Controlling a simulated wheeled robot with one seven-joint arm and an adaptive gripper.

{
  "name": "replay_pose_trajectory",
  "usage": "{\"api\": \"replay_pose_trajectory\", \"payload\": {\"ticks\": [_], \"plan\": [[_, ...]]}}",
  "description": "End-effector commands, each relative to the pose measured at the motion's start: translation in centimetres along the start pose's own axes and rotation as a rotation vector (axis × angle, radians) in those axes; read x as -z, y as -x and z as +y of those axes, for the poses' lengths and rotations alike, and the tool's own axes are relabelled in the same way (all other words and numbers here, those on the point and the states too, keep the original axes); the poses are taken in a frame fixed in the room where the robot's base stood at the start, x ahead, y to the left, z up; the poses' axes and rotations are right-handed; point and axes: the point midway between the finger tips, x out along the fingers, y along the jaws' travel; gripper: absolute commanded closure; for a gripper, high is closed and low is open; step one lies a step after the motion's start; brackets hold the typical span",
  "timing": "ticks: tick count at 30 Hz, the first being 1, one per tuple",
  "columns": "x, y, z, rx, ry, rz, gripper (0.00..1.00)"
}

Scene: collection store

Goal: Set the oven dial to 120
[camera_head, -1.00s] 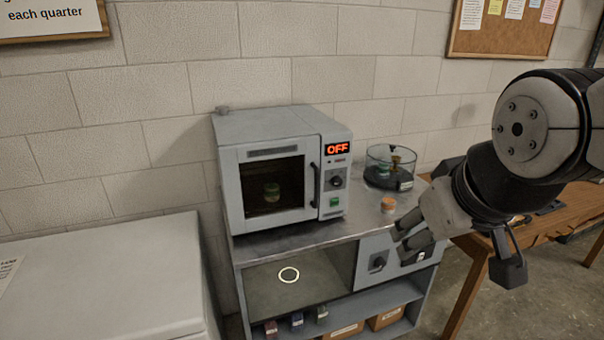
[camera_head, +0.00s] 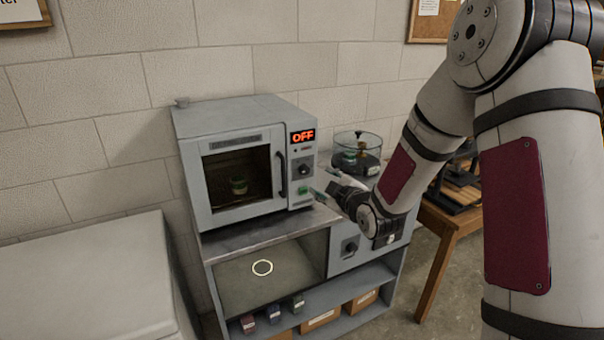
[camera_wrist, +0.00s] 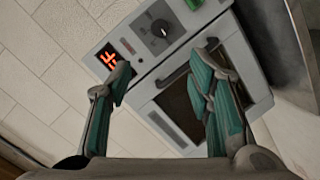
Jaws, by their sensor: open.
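The grey oven (camera_head: 240,162) stands on the metal worktop against the wall with its door shut. The red display (camera_head: 302,136) reads OFF. The dark round dial (camera_head: 304,169) sits below it, with a green button (camera_head: 304,190) lower down. In the wrist view the dial (camera_wrist: 160,28) is beyond and between my fingers, apart from them; its pointer setting is too small to read. My gripper (camera_head: 325,182) is open and empty, in front of and right of the oven's control panel. Its teal-padded fingers (camera_wrist: 163,85) are spread wide in the wrist view.
A clear round vessel (camera_head: 357,152) with a dark base stands right of the oven. A wooden table (camera_head: 440,222) is at the right, a pale cabinet (camera_head: 90,285) at the left.

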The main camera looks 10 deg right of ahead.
Motion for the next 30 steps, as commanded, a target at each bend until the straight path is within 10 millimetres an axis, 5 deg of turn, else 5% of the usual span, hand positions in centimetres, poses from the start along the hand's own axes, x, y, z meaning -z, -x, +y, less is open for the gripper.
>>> {"api": "replay_pose_trajectory", "payload": {"ticks": [7, 17, 30], "plan": [[-2.9, -2.0, -2.5, -0.133, 0.051, 0.113, 0.53], [-3.3, -3.2, -2.7, -0.191, 0.068, 0.147, 0.53], [-2.1, -11.1, -1.2, -0.191, 0.067, 0.145, 0.53]]}}
